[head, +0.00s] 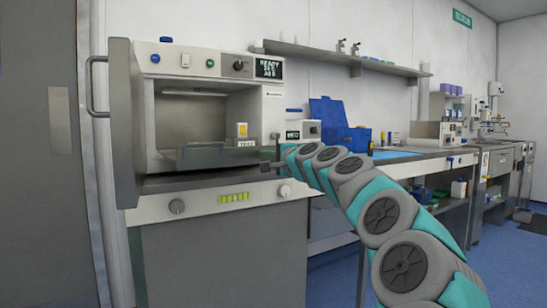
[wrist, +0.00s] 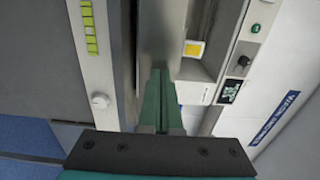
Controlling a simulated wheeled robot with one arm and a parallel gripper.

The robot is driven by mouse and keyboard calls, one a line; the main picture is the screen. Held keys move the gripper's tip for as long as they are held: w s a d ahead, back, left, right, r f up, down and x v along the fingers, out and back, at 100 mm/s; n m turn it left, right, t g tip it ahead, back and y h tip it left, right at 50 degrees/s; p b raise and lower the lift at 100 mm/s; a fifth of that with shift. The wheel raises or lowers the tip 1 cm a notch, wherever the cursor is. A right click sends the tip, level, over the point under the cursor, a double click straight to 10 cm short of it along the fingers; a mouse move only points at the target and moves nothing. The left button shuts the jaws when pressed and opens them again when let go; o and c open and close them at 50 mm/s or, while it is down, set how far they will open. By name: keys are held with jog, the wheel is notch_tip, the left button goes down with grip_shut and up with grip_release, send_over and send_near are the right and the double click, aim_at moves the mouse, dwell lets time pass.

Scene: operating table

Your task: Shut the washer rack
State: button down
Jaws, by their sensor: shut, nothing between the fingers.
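The washer (head: 220,205) stands at the left with its hinged door (head: 124,120) swung open to the left. The washer rack (head: 222,158), a grey metal tray with a loop handle at its front, sits low in the chamber opening. How far it sticks out is hard to tell. My gripper (head: 270,166) is at the right end of the rack's front, by the chamber's right edge. In the wrist view my gripper (wrist: 160,72) has its teal fingers together and empty, pointing at a grey metal surface. Whether they touch it cannot be told.
A yellow-labelled item (head: 242,130) shows at the chamber's right side. A control panel with a dark display (head: 269,67) is above, and a knob (head: 285,191) is below. A bench with a blue box (head: 338,125) stands right of the washer. Open blue floor lies at the lower right.

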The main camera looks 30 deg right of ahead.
jog(key=shift+w, duration=0.5)
jog(key=shift+w, duration=0.1)
